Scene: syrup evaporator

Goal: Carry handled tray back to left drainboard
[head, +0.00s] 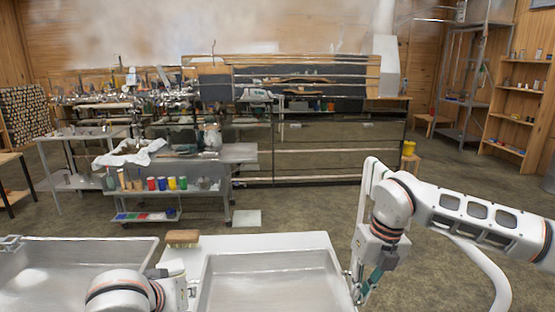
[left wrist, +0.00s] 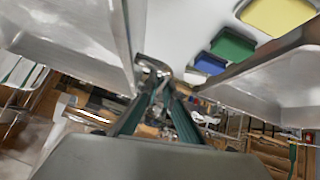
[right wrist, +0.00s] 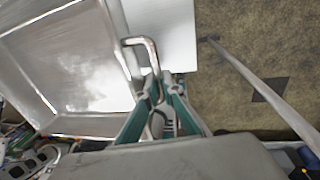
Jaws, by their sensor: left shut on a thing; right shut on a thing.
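The handled tray (head: 275,262) is a shallow metal pan at the front centre of the head view, over a white surface (head: 255,241). My right gripper (head: 357,288) is shut on the handle at the tray's right end. That handle (right wrist: 133,41) shows clearly as a metal loop in the right wrist view. My left gripper (head: 192,292) is at the tray's left end, mostly hidden by its own arm. In the left wrist view it is shut on a metal handle (left wrist: 150,64) beside a tray wall (left wrist: 80,35). The gap under the tray cannot be judged.
A metal basin (head: 70,245) lies left of the tray. A brush (head: 182,238) rests on the white surface behind them. Yellow (left wrist: 278,14), green (left wrist: 232,45) and blue (left wrist: 209,63) blocks lie on white in the left wrist view. Floor is open to the right.

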